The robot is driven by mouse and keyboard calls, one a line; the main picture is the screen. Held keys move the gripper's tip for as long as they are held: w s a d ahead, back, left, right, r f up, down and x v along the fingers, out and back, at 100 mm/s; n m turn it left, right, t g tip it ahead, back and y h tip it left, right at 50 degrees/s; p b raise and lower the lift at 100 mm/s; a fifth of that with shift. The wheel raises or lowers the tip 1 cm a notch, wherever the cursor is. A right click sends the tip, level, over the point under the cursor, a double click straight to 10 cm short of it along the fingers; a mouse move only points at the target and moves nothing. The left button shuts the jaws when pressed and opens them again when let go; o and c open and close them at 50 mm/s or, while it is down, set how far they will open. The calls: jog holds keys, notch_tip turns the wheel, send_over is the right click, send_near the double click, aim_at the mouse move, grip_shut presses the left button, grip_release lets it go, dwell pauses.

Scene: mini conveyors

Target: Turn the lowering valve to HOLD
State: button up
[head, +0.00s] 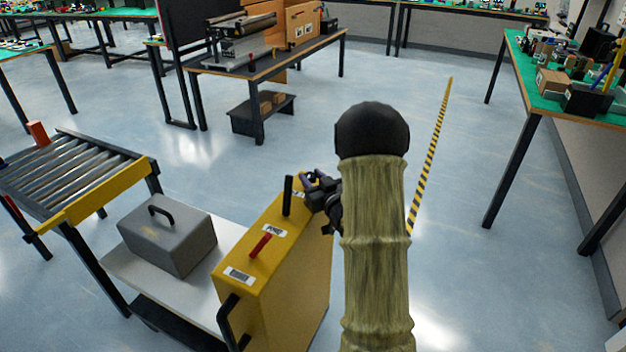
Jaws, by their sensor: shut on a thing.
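A yellow cabinet-like unit (290,280) stands at the end of a low cart. A red lever (260,246) sits on its top, angled, between two white labels, one toward the far end (275,230) and one toward the near end (239,276). Their lettering is too small to read surely. A black upright post (287,196) stands farther back on the top. My gripper (311,182) is dark and at the far right corner of the top, beside the post and away from the red lever. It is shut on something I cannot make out. My arm hides the area right of it.
A grey box with a black handle (170,236) rests on the white cart deck (130,268). A roller conveyor with a yellow side rail (100,196) is at left. A table (268,66) stands behind. Floor is clear beyond the unit and around the striped line (434,146).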

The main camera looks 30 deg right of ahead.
jog(key=o, duration=1)
jog(key=shift+c, duration=0.2)
jog(key=s+p, duration=1.2)
jog(key=s, duration=0.5)
jog(key=shift+s+d, duration=0.2)
